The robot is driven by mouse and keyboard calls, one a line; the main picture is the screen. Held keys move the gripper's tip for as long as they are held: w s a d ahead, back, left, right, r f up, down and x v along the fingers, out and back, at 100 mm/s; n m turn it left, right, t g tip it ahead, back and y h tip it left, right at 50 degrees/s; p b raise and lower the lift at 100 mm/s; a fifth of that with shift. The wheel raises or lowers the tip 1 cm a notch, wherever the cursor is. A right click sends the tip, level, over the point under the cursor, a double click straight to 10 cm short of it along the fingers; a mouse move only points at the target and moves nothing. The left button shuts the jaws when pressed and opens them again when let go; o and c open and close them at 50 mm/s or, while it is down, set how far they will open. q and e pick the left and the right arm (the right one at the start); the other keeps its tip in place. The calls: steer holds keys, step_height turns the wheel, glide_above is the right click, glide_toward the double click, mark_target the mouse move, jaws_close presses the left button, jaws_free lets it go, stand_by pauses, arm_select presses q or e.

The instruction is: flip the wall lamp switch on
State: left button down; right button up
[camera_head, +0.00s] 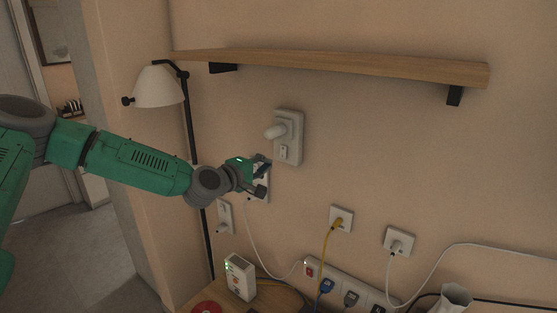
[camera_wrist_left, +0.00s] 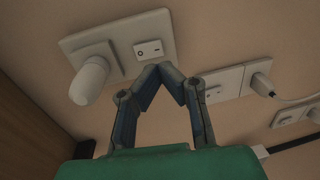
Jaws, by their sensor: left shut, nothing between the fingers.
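A white wall plate (camera_head: 294,128) carries a rounded white knob (camera_head: 273,131) and a small rocker switch (camera_head: 283,152) below it. In the left wrist view the rocker (camera_wrist_left: 148,50) sits beside the knob (camera_wrist_left: 88,82), just beyond the fingertips. My left gripper (camera_head: 263,172) is shut and empty, just below and left of the rocker; its fingertips (camera_wrist_left: 163,68) meet in a point in the wrist view. I cannot tell whether they touch the plate. A wall lamp with a white shade (camera_head: 158,87) hangs at the left; no clear glow shows. My right gripper is out of view.
A wooden shelf (camera_head: 340,65) juts out above. A socket plate with a white plug (camera_wrist_left: 262,84) is close beside the gripper. A yellow cable (camera_head: 325,258), white cables, a power strip (camera_head: 345,284) and a white box (camera_head: 240,277) are below.

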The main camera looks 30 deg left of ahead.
mark_target(282, 158)
arm_select(q)
steer(key=w, duration=0.4)
steer(key=shift+w+f+p, duration=0.3)
steer(key=shift+w+p, duration=0.05)
steer(key=shift+p, duration=0.05)
steer(key=shift+w+f, duration=0.15)
steer(key=shift+w, duration=0.55)
steer(key=shift+d, duration=0.1)
